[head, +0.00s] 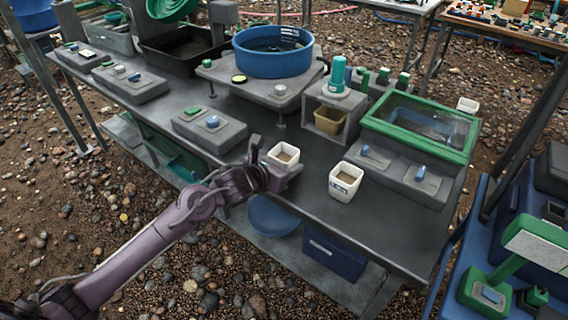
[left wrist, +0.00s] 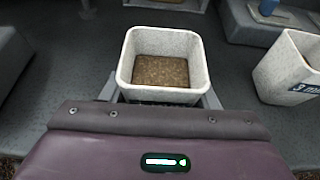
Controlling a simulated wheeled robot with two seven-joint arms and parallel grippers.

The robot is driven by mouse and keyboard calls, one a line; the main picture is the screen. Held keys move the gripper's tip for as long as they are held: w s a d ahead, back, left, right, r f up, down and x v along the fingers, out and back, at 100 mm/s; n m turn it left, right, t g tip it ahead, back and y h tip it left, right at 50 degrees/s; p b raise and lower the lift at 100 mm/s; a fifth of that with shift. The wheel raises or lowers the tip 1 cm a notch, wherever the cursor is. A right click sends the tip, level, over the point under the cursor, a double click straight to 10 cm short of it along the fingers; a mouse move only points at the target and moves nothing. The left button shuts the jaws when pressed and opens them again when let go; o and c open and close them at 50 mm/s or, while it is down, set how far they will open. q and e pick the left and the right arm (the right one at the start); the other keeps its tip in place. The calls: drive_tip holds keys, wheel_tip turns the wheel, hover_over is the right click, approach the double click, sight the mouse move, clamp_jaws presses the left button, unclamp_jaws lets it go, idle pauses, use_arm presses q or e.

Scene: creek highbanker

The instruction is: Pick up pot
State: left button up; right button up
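A small white square pot (head: 284,156) with brown grit in it is at the front edge of the grey bench. My left gripper (head: 268,168) is at this pot, its fingers along two opposite sides. In the left wrist view the pot (left wrist: 163,65) is upright between the fingers, close to both; whether they press on it cannot be told. A second white pot with a label (head: 345,182) stands on the bench to the right, apart from the gripper. It also shows in the left wrist view (left wrist: 290,70). My right gripper is in neither view.
A grey box with switches (head: 210,130) is left of the gripper. A shelf with a tan container (head: 330,120) and a green-framed glass box (head: 420,125) stand behind the pots. A blue tub (head: 272,58) is farther back. Bare bench (head: 300,205) lies between and before the pots.

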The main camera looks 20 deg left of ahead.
use_arm(q)
drive_tip(key=c, duration=0.5)
drive_tip(key=shift+o, duration=0.2)
drive_tip(key=shift+r, duration=0.1)
